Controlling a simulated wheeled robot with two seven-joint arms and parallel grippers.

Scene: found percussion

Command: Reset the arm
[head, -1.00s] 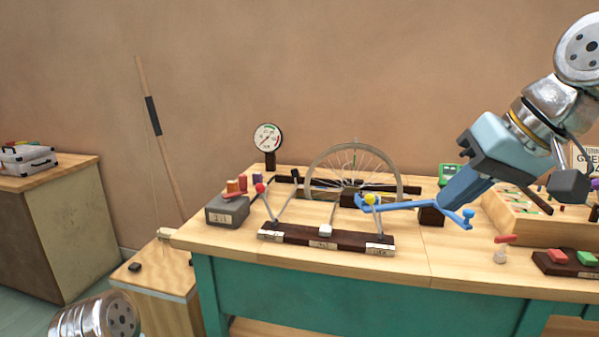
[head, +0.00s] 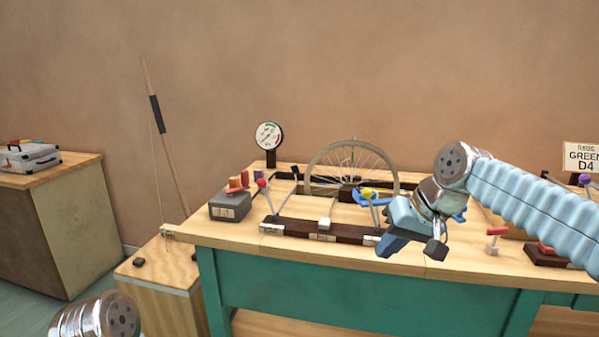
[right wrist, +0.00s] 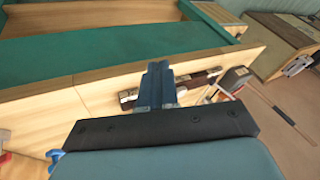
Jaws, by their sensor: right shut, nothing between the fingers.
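My right gripper (head: 387,249) is shut with nothing between its fingers. It is over the front of the bench, by the right end of a dark lever base (head: 340,233). In the right wrist view its fingers (right wrist: 157,82) are together, with the lever base (right wrist: 185,88) beyond them. The base carries levers with a red knob (head: 261,183), a white knob (head: 324,222) and a yellow knob (head: 368,191). A blue piece (head: 372,198) lies behind my gripper, partly hidden by it. My left gripper is not in view.
A spoked wheel (head: 330,155), a dial gauge (head: 268,136) and a grey box (head: 229,205) stand on the bench (head: 300,255). A red-topped piece (head: 495,233) is at the right. A pole (head: 165,140) leans on the wall. Bare bench top lies along the front edge.

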